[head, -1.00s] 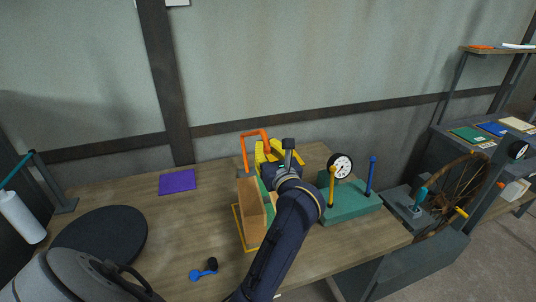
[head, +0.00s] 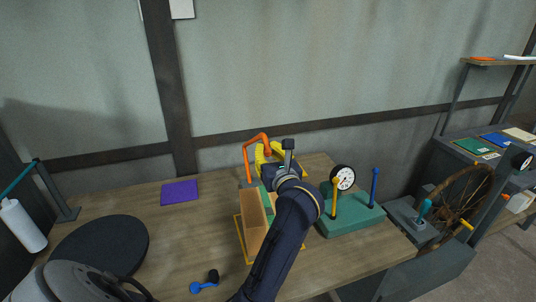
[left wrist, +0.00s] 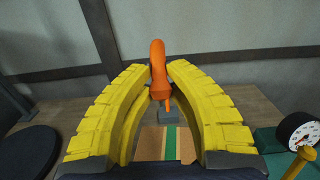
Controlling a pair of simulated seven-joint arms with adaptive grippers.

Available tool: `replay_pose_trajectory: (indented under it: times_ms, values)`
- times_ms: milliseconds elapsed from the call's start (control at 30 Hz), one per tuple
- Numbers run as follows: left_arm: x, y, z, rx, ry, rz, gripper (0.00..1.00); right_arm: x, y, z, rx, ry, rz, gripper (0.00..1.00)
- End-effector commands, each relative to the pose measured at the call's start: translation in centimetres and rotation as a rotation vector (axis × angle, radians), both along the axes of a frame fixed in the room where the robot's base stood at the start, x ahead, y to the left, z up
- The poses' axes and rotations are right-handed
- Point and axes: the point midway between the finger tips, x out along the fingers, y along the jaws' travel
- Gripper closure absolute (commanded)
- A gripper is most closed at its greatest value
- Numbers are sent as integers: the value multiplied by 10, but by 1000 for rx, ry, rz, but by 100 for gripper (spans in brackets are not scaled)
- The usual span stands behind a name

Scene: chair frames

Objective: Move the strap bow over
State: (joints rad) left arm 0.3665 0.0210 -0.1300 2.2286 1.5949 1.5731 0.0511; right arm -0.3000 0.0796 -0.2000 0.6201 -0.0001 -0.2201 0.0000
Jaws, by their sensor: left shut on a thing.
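The orange strap bow (head: 256,138) is a bent bar above the back of the table. It also shows in the left wrist view (left wrist: 158,68), end-on between the yellow fingers. My left gripper (head: 268,152) is shut on it; its fingers also show in the left wrist view (left wrist: 160,72). One leg of the bow hangs down toward a small grey block (left wrist: 170,116); I cannot tell whether they touch. The dark left arm hides part of the area below the gripper. My right gripper is not in view.
A tan wooden piece (head: 252,212) with a green stripe beside it stands within a yellow outline under the arm. A green block (head: 350,222) with a dial gauge (head: 343,177) and pegs stands to the right. A purple sheet (head: 180,192) and black disc (head: 100,246) lie left.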

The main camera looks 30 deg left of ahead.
Motion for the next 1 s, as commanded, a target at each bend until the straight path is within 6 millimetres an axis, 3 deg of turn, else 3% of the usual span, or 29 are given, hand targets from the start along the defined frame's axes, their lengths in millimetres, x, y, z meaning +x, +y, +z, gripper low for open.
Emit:
replay_pose_trajectory:
  times_ms: [1000]
  values:
    - [31,41,33,3,-2,1,100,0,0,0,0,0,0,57]
